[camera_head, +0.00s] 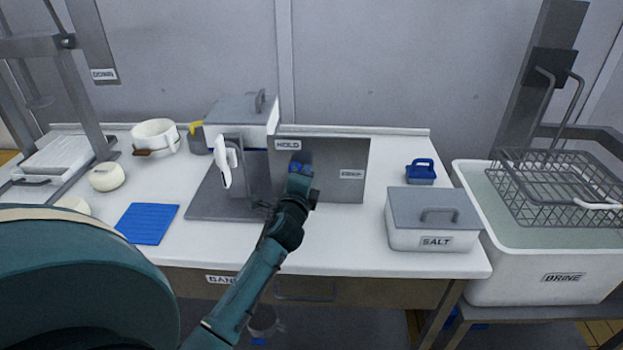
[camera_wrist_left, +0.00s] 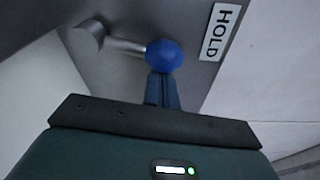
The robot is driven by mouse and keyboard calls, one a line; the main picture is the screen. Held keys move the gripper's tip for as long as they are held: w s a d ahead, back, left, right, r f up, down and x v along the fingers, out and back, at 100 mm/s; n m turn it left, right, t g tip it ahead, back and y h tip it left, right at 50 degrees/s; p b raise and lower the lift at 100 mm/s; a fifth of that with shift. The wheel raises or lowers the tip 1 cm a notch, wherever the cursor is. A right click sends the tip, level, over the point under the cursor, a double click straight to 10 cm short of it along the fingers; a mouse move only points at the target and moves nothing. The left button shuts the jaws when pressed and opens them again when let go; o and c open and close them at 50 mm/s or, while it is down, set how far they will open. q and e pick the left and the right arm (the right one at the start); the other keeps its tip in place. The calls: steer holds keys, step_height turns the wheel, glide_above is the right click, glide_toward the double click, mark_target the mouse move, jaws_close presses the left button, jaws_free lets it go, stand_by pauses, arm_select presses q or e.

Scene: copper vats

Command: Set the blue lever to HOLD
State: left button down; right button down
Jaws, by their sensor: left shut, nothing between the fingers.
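The blue lever has a round blue knob (camera_wrist_left: 164,55) on a short metal shaft in the left wrist view. Its shaft runs from a grey pivot at the left toward the side with the HOLD label (camera_wrist_left: 220,32). In the head view, blue of the lever knob (camera_head: 296,168) shows at the upright grey panel, below the HOLD label (camera_head: 289,144). My left gripper (camera_head: 300,184) is shut and empty at the panel. In the wrist view its fingertips (camera_wrist_left: 162,80) meet the knob's edge; contact is unclear. The arm hides the lever's pivot in the head view. My right gripper is not in view.
A second label (camera_head: 352,174), unreadable, is on the panel's right. A grey box (camera_head: 240,110) and white handle (camera_head: 223,163) stand left of it. A blue mat (camera_head: 147,223) lies left.

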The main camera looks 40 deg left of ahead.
arm_select(q)
steer(key=shift+s+a+r+n+t, duration=0.15)
steer(key=shift+s+a+r+n, duration=0.2)
steer(key=shift+n, duration=0.3)
steer(key=shift+s+a+n+t, duration=0.15)
steer(key=shift+a+n, duration=0.25)
steer(key=shift+n, duration=0.25)
